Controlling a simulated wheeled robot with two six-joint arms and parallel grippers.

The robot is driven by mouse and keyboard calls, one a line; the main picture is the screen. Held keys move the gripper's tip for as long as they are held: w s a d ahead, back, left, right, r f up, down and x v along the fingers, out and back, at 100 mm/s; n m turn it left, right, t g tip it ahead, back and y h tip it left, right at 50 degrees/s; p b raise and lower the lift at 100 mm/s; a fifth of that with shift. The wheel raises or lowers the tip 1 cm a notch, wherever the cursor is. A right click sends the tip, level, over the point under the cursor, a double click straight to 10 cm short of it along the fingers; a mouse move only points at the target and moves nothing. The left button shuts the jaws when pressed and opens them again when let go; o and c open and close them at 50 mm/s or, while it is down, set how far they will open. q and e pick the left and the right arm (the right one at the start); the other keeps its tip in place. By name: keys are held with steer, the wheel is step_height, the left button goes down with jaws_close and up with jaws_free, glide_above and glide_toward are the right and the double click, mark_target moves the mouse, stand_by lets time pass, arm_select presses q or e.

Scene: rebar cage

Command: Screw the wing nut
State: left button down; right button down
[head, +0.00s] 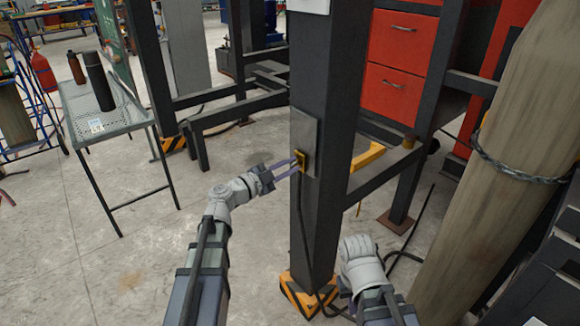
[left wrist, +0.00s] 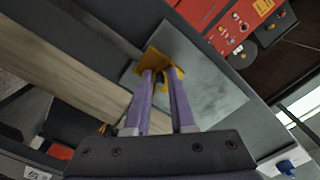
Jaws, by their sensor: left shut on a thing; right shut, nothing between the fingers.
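A small yellow piece, which I take to be the wing nut (head: 301,160), sits against a grey plate (head: 309,130) on a dark upright post (head: 325,75). My left gripper (head: 296,167) reaches it from the left, with its purple fingers shut on it. In the left wrist view the fingers (left wrist: 161,75) meet the yellow wing nut (left wrist: 152,60) in front of the grey plate (left wrist: 215,90). The fingers hide part of it, and its thread cannot be seen. My right arm is low, right of the post; its gripper fingers are not visible.
A dark cable (head: 299,215) hangs down the post to its yellow-black base (head: 300,292). A mesh table (head: 95,110) with two bottles stands left. A wooden pole with a chain (head: 505,165) stands right, near red drawers (head: 400,50).

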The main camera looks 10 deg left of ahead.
arm_select(q)
steer(key=shift+m, duration=1.3)
steer(key=c, duration=0.8)
jaws_free()
steer(key=shift+o, duration=0.2)
steer(key=shift+a, duration=0.1)
steer(key=v, duration=0.7)
steer(key=shift+s+a, duration=0.2)
steer(key=shift+s, duration=0.15)
steer(key=shift+d, duration=0.1)
